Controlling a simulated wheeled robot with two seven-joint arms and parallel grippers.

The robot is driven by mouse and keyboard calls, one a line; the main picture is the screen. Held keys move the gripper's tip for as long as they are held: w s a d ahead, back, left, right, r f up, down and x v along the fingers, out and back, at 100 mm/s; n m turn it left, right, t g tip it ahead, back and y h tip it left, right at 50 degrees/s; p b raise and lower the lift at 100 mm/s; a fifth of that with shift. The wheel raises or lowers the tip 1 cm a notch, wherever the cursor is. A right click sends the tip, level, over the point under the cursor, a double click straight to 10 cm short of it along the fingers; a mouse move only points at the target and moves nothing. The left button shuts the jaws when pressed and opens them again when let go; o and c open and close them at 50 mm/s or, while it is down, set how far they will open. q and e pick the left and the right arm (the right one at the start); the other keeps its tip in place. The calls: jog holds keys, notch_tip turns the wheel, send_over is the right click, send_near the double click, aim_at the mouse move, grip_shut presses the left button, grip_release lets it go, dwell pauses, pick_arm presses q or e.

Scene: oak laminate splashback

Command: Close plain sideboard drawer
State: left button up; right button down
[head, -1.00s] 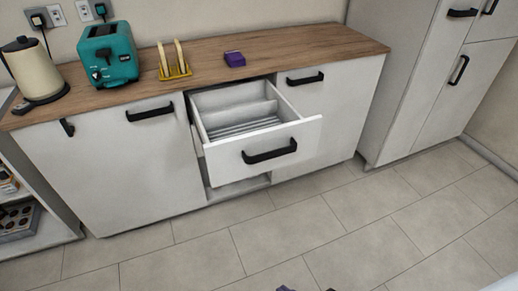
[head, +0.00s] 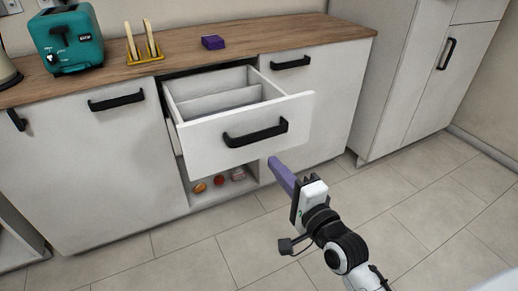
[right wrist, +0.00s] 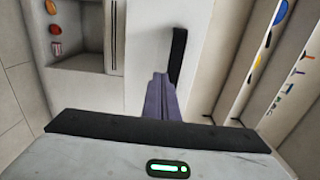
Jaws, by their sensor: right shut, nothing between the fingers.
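The plain white drawer (head: 205,139) of the sideboard stands pulled out, with its inside and divider showing from above. Its black bar handle (head: 255,132) is on the front panel. My right gripper (head: 273,163) has purple fingers that are shut and empty. In the head view their tips appear just below the drawer front's lower edge, in front of the sideboard. In the right wrist view the shut fingers (right wrist: 160,82) point toward the drawer front, close beside the black handle (right wrist: 178,55). I cannot tell whether they touch it. My left gripper is out of view.
An open shelf (head: 199,198) with small round items lies under the drawer. The wooden worktop (head: 185,58) holds a teal toaster (head: 66,38), a yellow rack (head: 144,57) and a purple box (head: 213,42). Tiled floor (head: 200,255) is clear in front.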

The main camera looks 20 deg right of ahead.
aim_at(259, 146)
jog(key=w+b, duration=0.1)
jog(key=w, duration=0.8)
jog(key=shift+w+a+b, duration=0.15)
jog(key=shift+w+b, duration=0.1)
jog(key=shift+b, duration=0.15)
